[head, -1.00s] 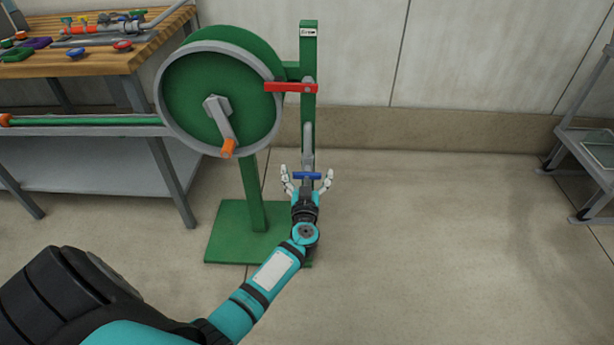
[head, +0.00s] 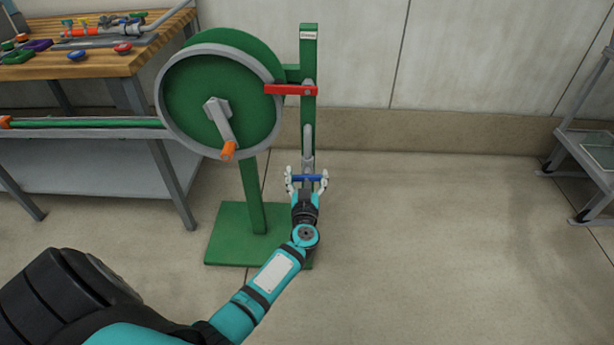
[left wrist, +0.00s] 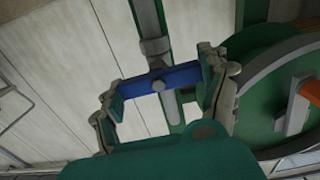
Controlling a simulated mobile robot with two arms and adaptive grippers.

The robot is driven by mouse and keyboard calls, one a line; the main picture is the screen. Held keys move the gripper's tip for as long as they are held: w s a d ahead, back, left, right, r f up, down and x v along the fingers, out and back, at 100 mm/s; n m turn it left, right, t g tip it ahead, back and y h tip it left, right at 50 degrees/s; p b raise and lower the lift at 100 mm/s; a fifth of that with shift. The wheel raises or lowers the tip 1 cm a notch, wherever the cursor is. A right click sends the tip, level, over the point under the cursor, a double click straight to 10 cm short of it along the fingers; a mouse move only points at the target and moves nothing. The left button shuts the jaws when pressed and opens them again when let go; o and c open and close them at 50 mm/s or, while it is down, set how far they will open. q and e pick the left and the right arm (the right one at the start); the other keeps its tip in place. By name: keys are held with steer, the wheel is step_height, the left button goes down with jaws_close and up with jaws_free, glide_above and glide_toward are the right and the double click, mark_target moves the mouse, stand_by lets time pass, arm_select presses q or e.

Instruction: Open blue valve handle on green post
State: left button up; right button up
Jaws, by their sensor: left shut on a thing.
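The blue valve handle (head: 308,178) is a short bar low on the grey pipe (head: 308,140) of the green post (head: 309,55). It lies crosswise to the pipe. My left gripper (head: 307,181) is shut on it, with one finger at each end of the bar. In the left wrist view the blue handle (left wrist: 170,78) spans between the two fingertips (left wrist: 162,84), with a grey pivot at its middle. A red lever (head: 290,90) sits higher on the same post, also crosswise. My right gripper is in neither view.
A green reel (head: 195,95) with an orange-knobbed crank (head: 228,150) stands just left of the post on a green base plate (head: 228,248). A wooden workbench (head: 110,65) is at the back left. A grey rack (head: 590,150) is at the far right. The floor between is clear.

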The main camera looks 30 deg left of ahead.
arm_select(q)
steer(key=n+p, duration=0.1)
steer(key=n, duration=0.2)
steer(key=shift+n, duration=0.9)
steer(key=shift+n+p, duration=0.3)
steer(key=shift+n, duration=0.5)
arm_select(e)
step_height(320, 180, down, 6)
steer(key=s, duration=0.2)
arm_select(q)
steer(key=n, duration=0.2)
steer(key=shift+s+f+n, duration=0.1)
steer(key=shift+f+n, duration=0.05)
steer(key=shift+n, duration=0.25)
steer(key=n, duration=0.2)
steer(key=shift+a+n, duration=0.1)
steer(key=shift+n, duration=0.3)
steer(key=shift+f+n+b, duration=0.15)
steer(key=shift+n+b, duration=0.75)
steer(key=shift+n, duration=1.9)
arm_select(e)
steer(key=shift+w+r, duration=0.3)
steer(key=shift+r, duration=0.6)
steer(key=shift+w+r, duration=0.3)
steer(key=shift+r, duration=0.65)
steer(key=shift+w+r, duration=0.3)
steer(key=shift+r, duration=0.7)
arm_select(q)
steer(key=o, duration=1.1)
steer(key=shift+o, duration=0.2)
